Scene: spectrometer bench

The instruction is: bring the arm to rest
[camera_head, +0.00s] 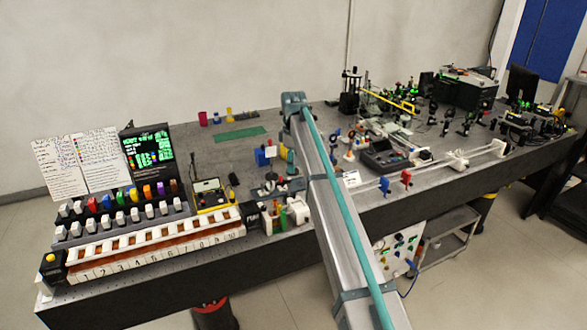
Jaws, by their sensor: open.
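My arm (335,220), a long grey link with a teal stripe, reaches from the bottom of the head view up over the bench. It ends in a grey joint (293,103) near the bench's back edge. I cannot make out my gripper; it is hidden behind the arm or out of the picture. No held object shows.
The dark bench (200,148) carries a numbered white rack (155,252), a lit screen (148,150) and a blue block (262,157) left of my arm.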

